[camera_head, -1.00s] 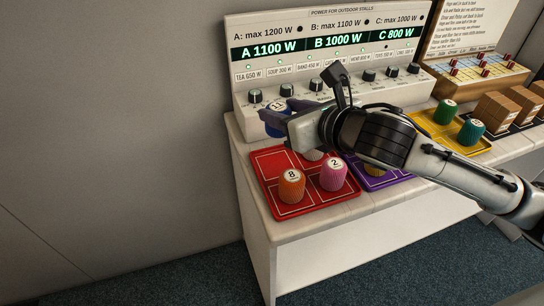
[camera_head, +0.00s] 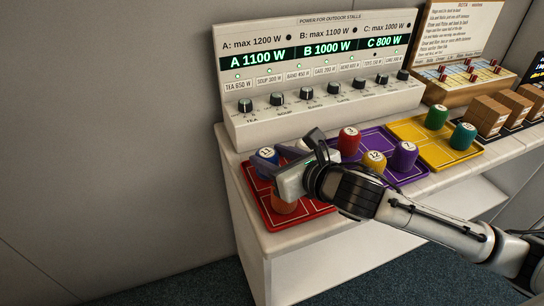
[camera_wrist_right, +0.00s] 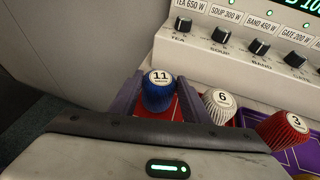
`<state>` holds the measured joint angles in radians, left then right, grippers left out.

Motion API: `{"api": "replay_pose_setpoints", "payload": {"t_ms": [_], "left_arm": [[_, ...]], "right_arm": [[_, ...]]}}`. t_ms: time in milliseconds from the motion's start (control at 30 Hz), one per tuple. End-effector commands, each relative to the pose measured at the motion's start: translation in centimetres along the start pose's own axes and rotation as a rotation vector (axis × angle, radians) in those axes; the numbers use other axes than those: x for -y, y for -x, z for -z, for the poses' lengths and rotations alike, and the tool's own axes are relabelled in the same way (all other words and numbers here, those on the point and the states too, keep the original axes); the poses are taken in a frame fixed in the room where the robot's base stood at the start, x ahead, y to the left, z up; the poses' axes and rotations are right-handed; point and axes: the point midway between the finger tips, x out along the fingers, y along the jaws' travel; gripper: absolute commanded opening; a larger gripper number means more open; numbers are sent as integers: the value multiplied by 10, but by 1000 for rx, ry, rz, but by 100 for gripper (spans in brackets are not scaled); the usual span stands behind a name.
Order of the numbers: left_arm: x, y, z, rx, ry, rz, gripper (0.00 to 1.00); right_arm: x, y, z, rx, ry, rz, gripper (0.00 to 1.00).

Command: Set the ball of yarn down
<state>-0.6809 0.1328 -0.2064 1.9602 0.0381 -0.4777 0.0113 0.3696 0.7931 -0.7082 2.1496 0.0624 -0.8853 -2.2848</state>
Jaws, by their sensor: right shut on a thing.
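The ball of yarn is a blue ribbed cylinder with a white top marked 11 (camera_head: 266,155). It is upright at the back left of the red tray (camera_head: 263,207). My right gripper (camera_head: 267,163) is shut on it; in the right wrist view the blue piece (camera_wrist_right: 158,92) sits between the two purple fingers, over red tray surface. I cannot tell whether its base touches the tray. An orange piece (camera_head: 284,206) at the tray's front is partly hidden by my gripper. My left gripper is not in view.
A white-topped piece marked 6 (camera_wrist_right: 219,104) and a red piece marked 3 (camera_wrist_right: 284,129) stand to the right. The purple tray (camera_head: 372,139) and yellow tray (camera_head: 407,130) hold other pieces. The power panel (camera_head: 310,122) rises behind; the counter's left edge is close.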

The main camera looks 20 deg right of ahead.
Motion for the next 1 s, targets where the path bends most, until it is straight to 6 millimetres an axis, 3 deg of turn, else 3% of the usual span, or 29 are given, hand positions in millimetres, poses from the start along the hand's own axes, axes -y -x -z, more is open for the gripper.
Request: {"api": "replay_pose_setpoints", "payload": {"t_ms": [100,133,233,633,767,1000], "left_arm": [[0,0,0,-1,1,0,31],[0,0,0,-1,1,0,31],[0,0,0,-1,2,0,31],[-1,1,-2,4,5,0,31],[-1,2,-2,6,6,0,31],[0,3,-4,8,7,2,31]], "right_arm": [[0,-1,3,-1,1,0,21],[0,-1,3,-1,1,0,48],[0,-1,3,-1,0,0,61],[0,6,-1,0,2,0,61],[1,28,0,-1,5,0,61],[1,84,0,-3,5,1,61]]}}
